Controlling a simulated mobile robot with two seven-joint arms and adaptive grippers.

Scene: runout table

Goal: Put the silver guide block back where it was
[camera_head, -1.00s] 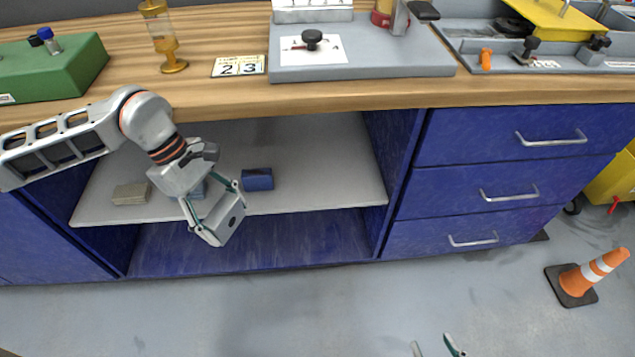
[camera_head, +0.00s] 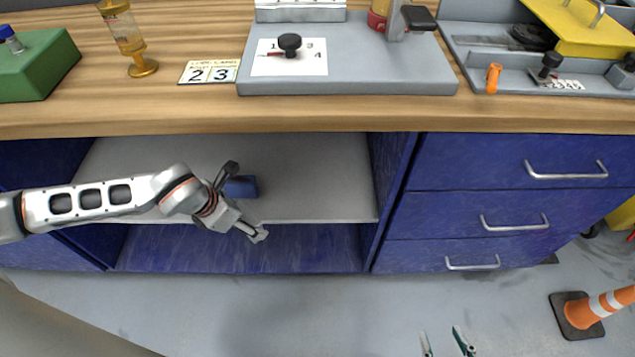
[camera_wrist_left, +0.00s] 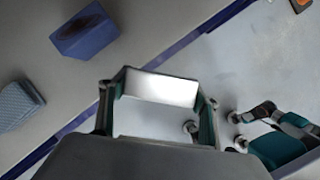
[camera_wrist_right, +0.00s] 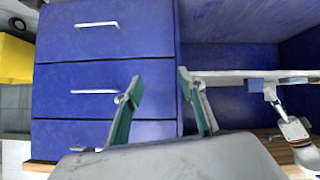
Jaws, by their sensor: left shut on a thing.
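The silver guide block (camera_wrist_left: 160,88) is between the fingers of my left gripper (camera_wrist_left: 158,100), which is shut on it. In the head view the left gripper (camera_head: 250,232) holds the block (camera_head: 260,235) just in front of the shelf's front edge, below the worktop. My right gripper (camera_wrist_right: 160,100) is open and empty, facing the drawers; in the head view its fingertips (camera_head: 447,343) show at the bottom, over the floor. A blue block (camera_head: 242,186) sits on the shelf behind the left arm.
The shelf (camera_head: 310,180) has free room right of the blue block. The left wrist view also shows a grey-blue block (camera_wrist_left: 18,104) on it. On the worktop (camera_head: 200,115) are a green box (camera_head: 40,70), an oiler (camera_head: 130,40) and a grey fixture (camera_head: 350,75). A cone (camera_head: 590,308) stands on the floor.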

